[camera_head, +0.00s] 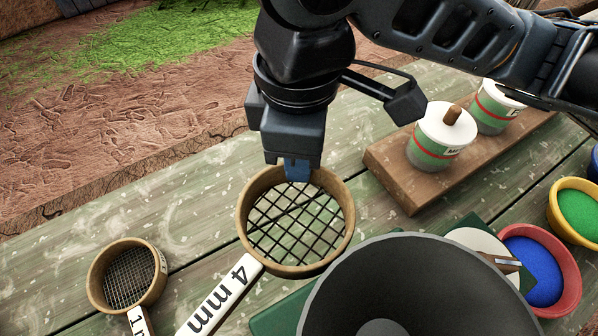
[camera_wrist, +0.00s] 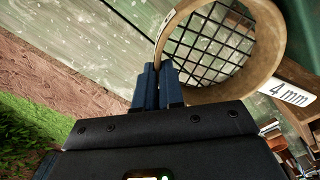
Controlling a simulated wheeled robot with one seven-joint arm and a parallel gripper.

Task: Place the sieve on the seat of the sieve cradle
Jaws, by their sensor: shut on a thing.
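In the wrist view the blue fingers (camera_wrist: 159,86) meet at the rim of the sieve (camera_wrist: 270,45). I cannot clearly identify the sieve cradle or its seat. A large dark grey bowl or funnel (camera_head: 440,262) fills the lower middle over a green board (camera_head: 290,312).
A smaller, finer sieve (camera_head: 101,293) lies at lower left on the weathered green table (camera_head: 190,235). A wooden block (camera_head: 400,190) carries white-lidded jars (camera_head: 437,137). Bowls of blue (camera_head: 572,295) and green (camera_head: 562,187) powder stand at right. The table's left part is fairly clear.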

